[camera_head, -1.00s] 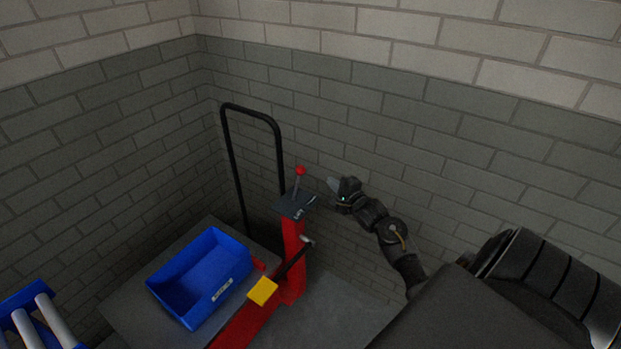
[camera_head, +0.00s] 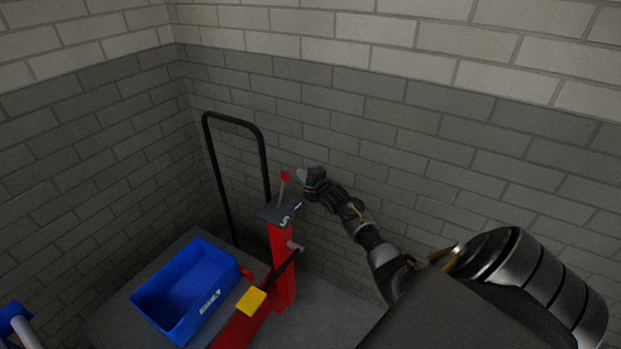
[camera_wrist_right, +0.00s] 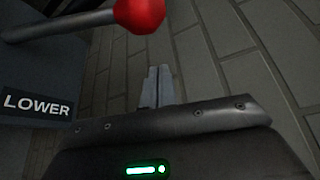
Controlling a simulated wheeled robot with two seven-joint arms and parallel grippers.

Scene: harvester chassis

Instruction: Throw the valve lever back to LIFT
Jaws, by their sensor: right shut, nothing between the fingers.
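The valve lever (camera_head: 283,188) is a thin grey rod with a red ball knob (camera_head: 285,175), standing on a dark plate (camera_head: 280,211) on top of a red post (camera_head: 282,265). In the right wrist view the red knob (camera_wrist_right: 139,13) is at the top edge, left of the fingertips, and a "LOWER" label (camera_wrist_right: 37,105) shows on the plate at left. My right gripper (camera_head: 302,176) is shut and empty, just right of the knob. The wrist view shows its grey fingers (camera_wrist_right: 158,86) together, with a gap to the knob. My left gripper is out of view.
A blue bin (camera_head: 190,290) sits on the lift platform at lower left. A black hoop handle (camera_head: 235,118) rises behind the post. A yellow pedal (camera_head: 251,300) is in front of it. A brick wall (camera_head: 400,130) stands close behind my right arm.

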